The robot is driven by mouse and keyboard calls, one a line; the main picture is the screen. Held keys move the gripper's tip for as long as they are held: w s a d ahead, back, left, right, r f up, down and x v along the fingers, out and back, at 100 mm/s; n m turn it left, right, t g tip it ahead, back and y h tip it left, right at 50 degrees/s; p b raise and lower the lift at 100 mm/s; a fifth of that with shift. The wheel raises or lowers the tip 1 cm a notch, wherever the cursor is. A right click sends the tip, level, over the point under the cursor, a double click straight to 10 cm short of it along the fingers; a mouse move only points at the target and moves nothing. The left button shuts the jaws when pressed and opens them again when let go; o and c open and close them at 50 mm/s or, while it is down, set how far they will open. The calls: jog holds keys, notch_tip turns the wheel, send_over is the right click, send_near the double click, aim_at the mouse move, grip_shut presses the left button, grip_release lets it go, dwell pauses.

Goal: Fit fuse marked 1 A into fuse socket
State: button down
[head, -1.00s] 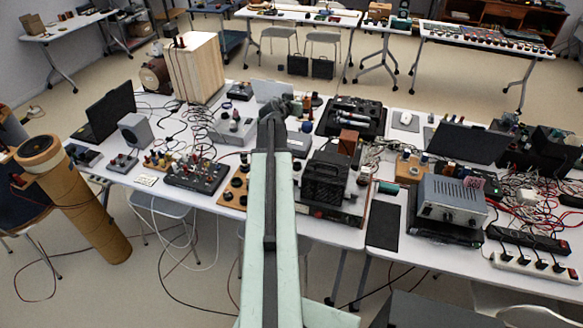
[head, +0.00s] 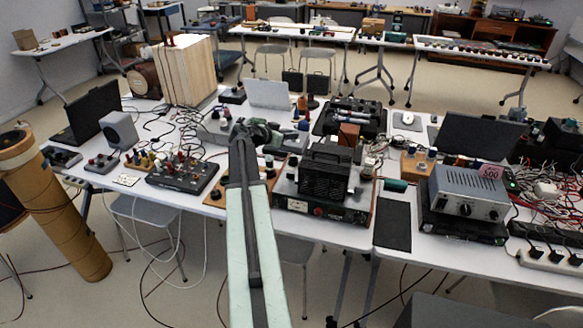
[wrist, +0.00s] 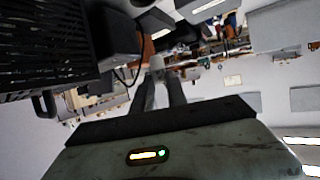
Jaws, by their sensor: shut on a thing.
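My gripper (head: 262,133) is at the end of my outstretched arm, above the middle of the crowded table, left of the black slotted device. In the wrist view its two dark fingers (wrist: 157,88) are close together, shut on a small pale thing (wrist: 157,63) at their tips. The thing is too small and blurred to read a 1 A mark or to be sure that it is the fuse. It is clear of the table as far as I can tell. I cannot make out the fuse socket in either view.
The black slotted device (head: 326,172) stands on a wide unit with a front panel (head: 318,207), right of my arm. A black control box (head: 183,174) lies to the left. A grey power supply (head: 468,190) stands at the right. A dark mat (head: 393,222) is bare.

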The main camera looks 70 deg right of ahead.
aim_at(289, 166)
jog(key=shift+f+b, duration=4.9)
jog(key=shift+f, duration=0.3)
jog(key=c, duration=1.3)
grip_release()
jog(key=shift+r+p, duration=0.35)
jog(key=p+v, duration=0.4)
jog(key=v, duration=0.8)
jog(key=shift+p, duration=0.3)
